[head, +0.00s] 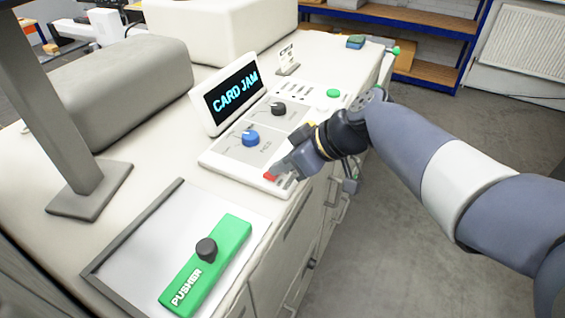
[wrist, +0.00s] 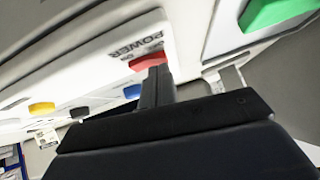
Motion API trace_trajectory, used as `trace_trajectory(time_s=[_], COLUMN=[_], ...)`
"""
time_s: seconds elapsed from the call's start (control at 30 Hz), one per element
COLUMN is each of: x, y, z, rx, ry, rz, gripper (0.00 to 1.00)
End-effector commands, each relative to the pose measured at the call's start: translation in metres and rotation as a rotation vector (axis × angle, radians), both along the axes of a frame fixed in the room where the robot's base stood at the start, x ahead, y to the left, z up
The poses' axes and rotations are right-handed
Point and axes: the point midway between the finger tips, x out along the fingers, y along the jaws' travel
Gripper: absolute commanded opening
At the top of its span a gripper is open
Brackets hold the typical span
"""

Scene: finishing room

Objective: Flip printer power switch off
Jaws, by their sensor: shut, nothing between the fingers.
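The power switch is a red rocker (wrist: 148,61) with the word POWER beside it in the wrist view. It also shows as a small red spot (head: 270,177) at the near end of the printer's control panel (head: 215,161) in the head view. My gripper (wrist: 157,72) is shut and empty, its fingertips at the red switch and partly covering it. I cannot tell whether they touch it. Small lettering by the switch is too blurred to read. The printer's screen (head: 233,94) reads CARD JAM.
The panel also carries a blue knob (head: 251,139), a black knob (head: 278,109) and a green button (head: 333,93). A green PUSHER bar (head: 207,268) with a black knob lies on a tray at the near left. Open floor (head: 400,240) lies right of the cabinet.

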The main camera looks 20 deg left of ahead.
Motion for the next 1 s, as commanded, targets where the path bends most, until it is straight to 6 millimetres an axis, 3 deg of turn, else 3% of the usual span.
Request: trace_trajectory(time_s=[0.37,0.63,1.0], x=[-0.002,-0.001,0.013], y=[0.000,0.000,-0.002], z=[-0.010,-0.005,-0.003], rx=[-0.004,-0.008,-0.008], ry=[-0.053,-0.047,-0.048], rz=[0.001,0.000,-0.002], gripper=[0.00,0.00,0.00])
